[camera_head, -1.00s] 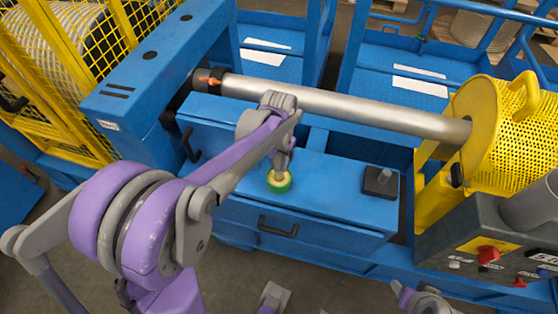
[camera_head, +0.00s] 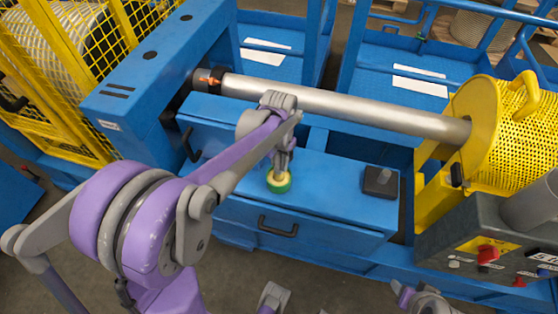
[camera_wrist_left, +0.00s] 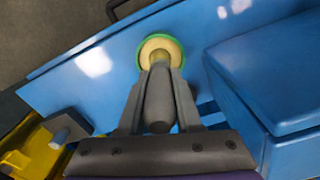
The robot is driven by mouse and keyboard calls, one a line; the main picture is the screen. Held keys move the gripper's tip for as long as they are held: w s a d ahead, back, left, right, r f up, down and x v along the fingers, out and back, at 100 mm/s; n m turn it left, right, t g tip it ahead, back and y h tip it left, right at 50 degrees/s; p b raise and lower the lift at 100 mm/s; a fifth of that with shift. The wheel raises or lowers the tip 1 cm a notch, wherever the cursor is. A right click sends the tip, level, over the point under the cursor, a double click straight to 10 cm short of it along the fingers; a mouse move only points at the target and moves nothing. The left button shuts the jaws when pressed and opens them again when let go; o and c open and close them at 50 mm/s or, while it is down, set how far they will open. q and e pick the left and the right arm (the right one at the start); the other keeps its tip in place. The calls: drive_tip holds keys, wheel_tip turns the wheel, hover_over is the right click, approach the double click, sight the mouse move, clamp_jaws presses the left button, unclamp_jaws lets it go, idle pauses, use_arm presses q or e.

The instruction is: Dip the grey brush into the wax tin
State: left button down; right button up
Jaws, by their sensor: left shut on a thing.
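My left gripper (camera_head: 281,158) is shut on the grey brush (camera_wrist_left: 158,98), whose handle lies between the two fingers in the left wrist view. The round wax tin (camera_head: 279,182) has a green rim and pale yellow wax. It stands on the blue cabinet top, directly below the gripper. In the wrist view, the brush's yellowish end overlaps the middle of the tin (camera_wrist_left: 174,42). I cannot tell how deep the tip sits. The gripper hides most of the brush in the head view.
A dark block with a grey peg (camera_head: 380,182) stands at the cabinet's right end. A silver roller (camera_head: 340,106) runs behind the arm to a yellow perforated drum (camera_head: 510,130). A control box (camera_head: 490,245) is at right. The cabinet top between tin and block is clear.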

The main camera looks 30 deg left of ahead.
use_arm(q)
drive_tip(key=shift+r+p, duration=2.45)
drive_tip(key=shift+r, duration=1.05)
drive_tip(key=shift+f, duration=0.1)
